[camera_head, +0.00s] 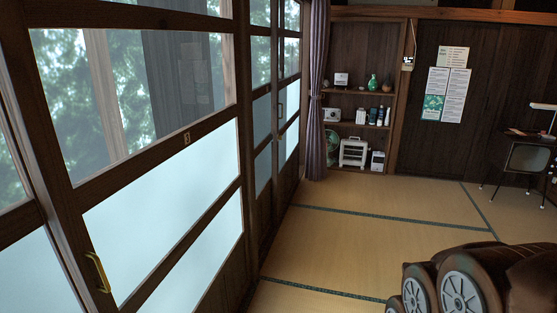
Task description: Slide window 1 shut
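Tall wood-framed sliding window panels (160,155) run along the left side, with clear glass on top and frosted panes below. A brass pull handle (98,272) sits low on the near panel's left upright. A small brass fitting (187,139) is on its middle rail. Another panel (24,205) shows at the far left edge, beside that upright. Farther panels (272,120) continue toward the curtain, one with a small dark handle (281,109). No label shows which is window 1, and I cannot tell whether there is an open gap. My gripper is not in view.
Tatami floor (375,235) is clear in the middle. A purple curtain (315,95) hangs past the windows, beside shelves (358,92). A small television (527,158) stands at right. A brown shape with pale spoked discs (462,290) fills the bottom right; I cannot tell what it is.

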